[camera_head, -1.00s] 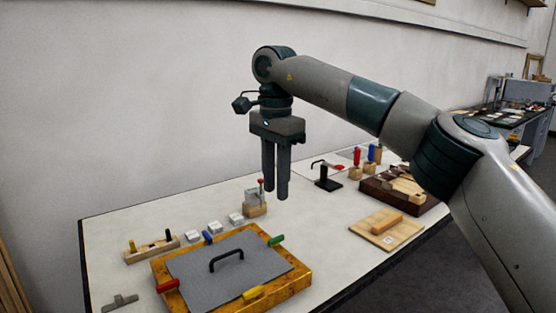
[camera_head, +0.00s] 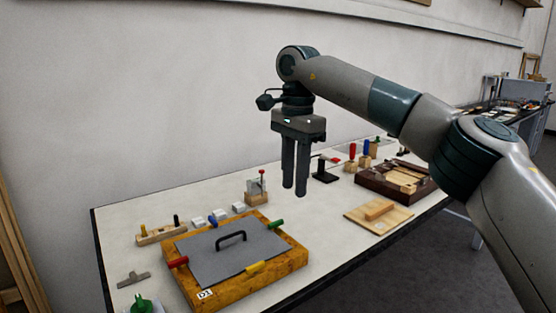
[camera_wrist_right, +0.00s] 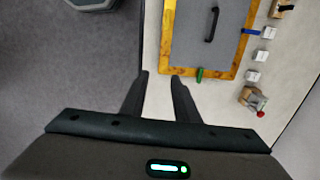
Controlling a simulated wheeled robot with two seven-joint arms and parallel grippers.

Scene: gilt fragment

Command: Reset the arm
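My right gripper (camera_head: 295,188) hangs fingers-down above the far side of the table (camera_head: 340,255). Its two dark fingers are apart with nothing between them. My right arm reaches in from the right, bent at the elbow. My left gripper is in neither view.
A wooden frame (camera_head: 205,290) with a grey panel and black handle (camera_head: 231,237) lies in front. A light board (camera_head: 395,225) and a dark tray (camera_head: 375,184) lie right. Small blocks line the back. A green object (camera_head: 142,304) shows at bottom left.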

